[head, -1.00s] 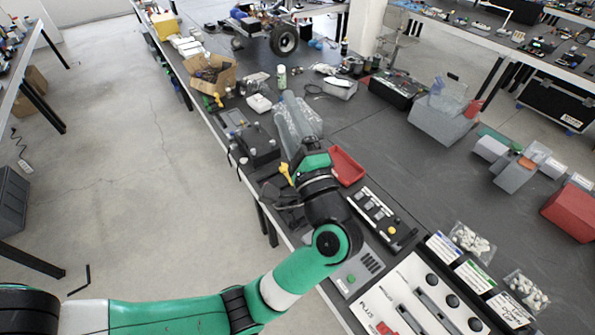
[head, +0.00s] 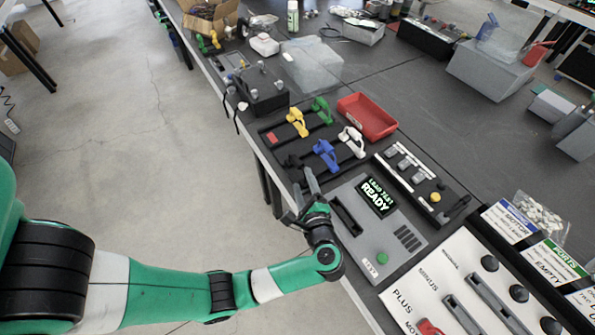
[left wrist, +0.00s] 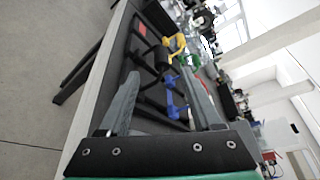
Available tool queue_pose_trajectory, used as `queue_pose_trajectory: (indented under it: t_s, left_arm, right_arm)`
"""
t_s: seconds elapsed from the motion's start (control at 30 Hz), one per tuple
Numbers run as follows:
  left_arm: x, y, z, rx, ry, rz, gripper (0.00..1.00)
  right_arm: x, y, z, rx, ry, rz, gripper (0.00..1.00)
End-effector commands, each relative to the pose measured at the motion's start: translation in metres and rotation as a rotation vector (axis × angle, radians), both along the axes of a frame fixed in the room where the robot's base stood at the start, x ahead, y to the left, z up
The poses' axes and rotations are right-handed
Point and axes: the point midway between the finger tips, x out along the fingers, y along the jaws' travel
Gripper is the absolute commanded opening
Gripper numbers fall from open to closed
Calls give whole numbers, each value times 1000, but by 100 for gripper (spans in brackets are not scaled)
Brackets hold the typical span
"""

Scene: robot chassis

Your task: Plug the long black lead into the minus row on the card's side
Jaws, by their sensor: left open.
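Yellow (head: 297,122), green (head: 321,110), blue (head: 326,155) and white (head: 352,140) leads lie on a dark rack. A black lead (head: 293,162) seems to lie at its near left end; its length is hard to judge. My left gripper (head: 304,186) is open and empty just short of the rack, by the black lead. In the left wrist view its fingers (left wrist: 158,70) stand apart, with the blue lead (left wrist: 173,97) beyond them. A white board (head: 400,296) at lower right carries PLUS and MINUS lettering and grey rails. Cards reading MOTOR (head: 510,222) and PORTS EMPTY (head: 553,262) lie beside it.
A grey tester (head: 385,235) reading LEAD TEST READY sits between rack and board. A black knob panel (head: 422,183) and a red tray (head: 367,117) are behind. A black box (head: 262,92) stands left of the rack. The table's near edge runs close to the rack.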

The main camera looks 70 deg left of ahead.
Motion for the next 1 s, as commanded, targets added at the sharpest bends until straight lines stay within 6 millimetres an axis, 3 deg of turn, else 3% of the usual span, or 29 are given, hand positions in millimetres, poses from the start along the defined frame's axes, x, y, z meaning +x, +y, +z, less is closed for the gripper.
queue_pose_trajectory:
  t_s: [0.13, 0.4, 0.7, 0.93, 1.0]
  left_arm:
    - [5, 28, -7, 0, 0, 4, 66]
    - [8, 41, -9, 0, -1, 2, 66]
    - [16, 85, -16, 0, -1, 2, 66]
    - [17, 87, -16, 0, -1, -1, 66]
    - [17, 87, -16, -1, 0, -1, 57]
  right_arm:
    - [0, 0, -5, 0, 0, 0, 50]
    - [0, 0, -7, 0, 1, 0, 50]
    - [0, 0, -16, 0, 1, 0, 50]
    - [0, 0, -15, 0, 1, 0, 50]
    - [0, 0, -15, 0, 1, 0, 50]
